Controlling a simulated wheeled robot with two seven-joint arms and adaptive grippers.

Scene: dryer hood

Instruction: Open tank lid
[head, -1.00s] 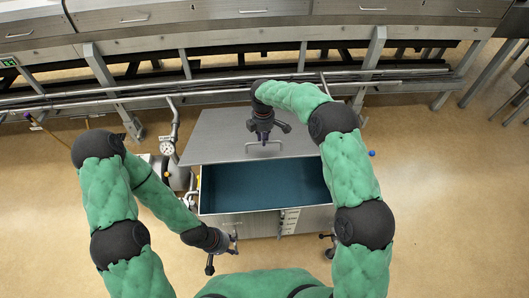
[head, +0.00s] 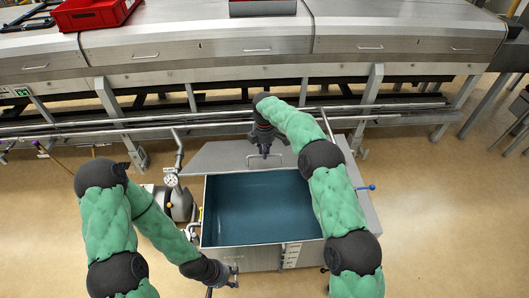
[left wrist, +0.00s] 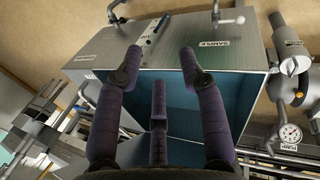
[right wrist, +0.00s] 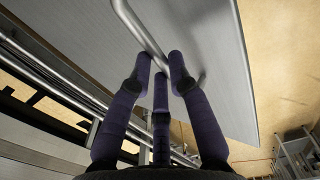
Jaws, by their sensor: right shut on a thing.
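The grey metal tank (head: 208,235) stands below me, its blue inside (head: 260,205) open to view. Its lid (head: 215,155) is raised at the back edge of the tank. My right gripper (head: 265,152) is shut on the lid's bar handle (head: 277,158); the handle (right wrist: 135,28) also passes between the fingers in the right wrist view. My left gripper (head: 222,281) is low at the tank's front left, fingers spread and empty. The left wrist view shows the tank's labelled front (left wrist: 210,50) beyond these fingers, with nothing between them.
A pressure gauge (head: 171,180) and a pump with pipes stand left of the tank. A blue-tipped lever (head: 366,187) sticks out on its right. A long steel machine (head: 210,45) with pipes runs behind, carrying a red crate (head: 90,14).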

